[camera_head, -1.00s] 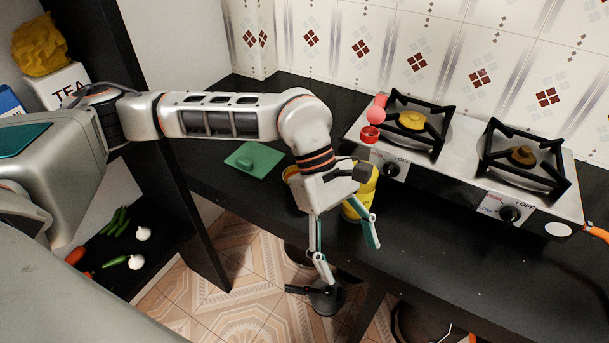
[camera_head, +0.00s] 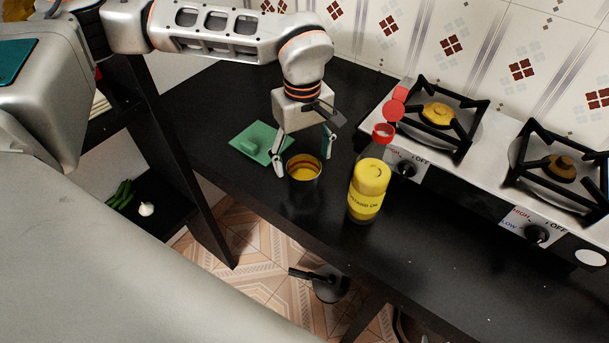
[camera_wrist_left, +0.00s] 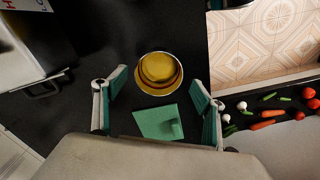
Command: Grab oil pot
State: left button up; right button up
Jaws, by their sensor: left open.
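A dark round pot with yellow oil inside (camera_head: 305,172) stands upright on the black counter in the head view. It shows from above in the wrist view (camera_wrist_left: 158,72), centred ahead of the fingers. My left gripper (camera_head: 304,163) is open, with its fingers pointing down at the pot's rim, one towards each side. The wrist view also shows the left gripper (camera_wrist_left: 156,86) with empty space between its fingers. Whether a finger touches the pot I cannot tell. My right gripper is not in view.
A red-capped mustard oil bottle (camera_head: 368,190) stands close right of the pot. A green board (camera_head: 258,141) lies left of it. A two-burner stove (camera_head: 480,155) is at the right. A lower shelf with vegetables (camera_wrist_left: 270,110) shows in the wrist view.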

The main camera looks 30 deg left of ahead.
aim_at(304, 168)
pick_arm(q)
notch_tip(304, 168, down, 4)
jog(key=shift+w+f, duration=0.1)
jog(key=shift+d, duration=0.1)
jog(key=c, duration=1.3)
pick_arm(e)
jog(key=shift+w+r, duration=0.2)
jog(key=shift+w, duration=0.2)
